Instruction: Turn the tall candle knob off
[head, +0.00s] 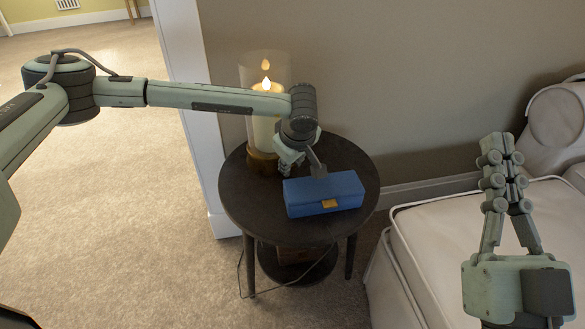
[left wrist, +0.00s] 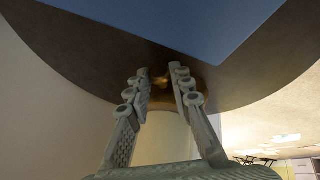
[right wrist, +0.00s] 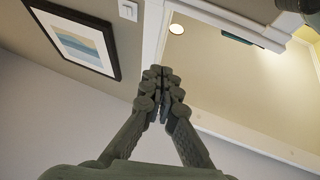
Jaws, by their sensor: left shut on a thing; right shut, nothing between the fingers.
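The tall candle (head: 262,130) stands on the round dark side table (head: 240,200) in a clear glass cylinder with a brass base (head: 258,160). A flame glows at its top. My left gripper (head: 289,164) is low beside the base, at its right. In the left wrist view, the fingers (left wrist: 160,80) close around a small brass knob (left wrist: 160,82) at the base, with the pale candle body (left wrist: 165,140) behind them. The knob's exact turn is hard to see. My right gripper (head: 502,155) is shut and empty, raised over the sofa; it also shows in the right wrist view (right wrist: 163,80).
A blue box (head: 322,193) with a gold clasp lies on the table, close to my left gripper. A cream sofa (head: 450,250) stands at the right. The wall is close behind the table; open carpet (head: 110,200) lies at the left.

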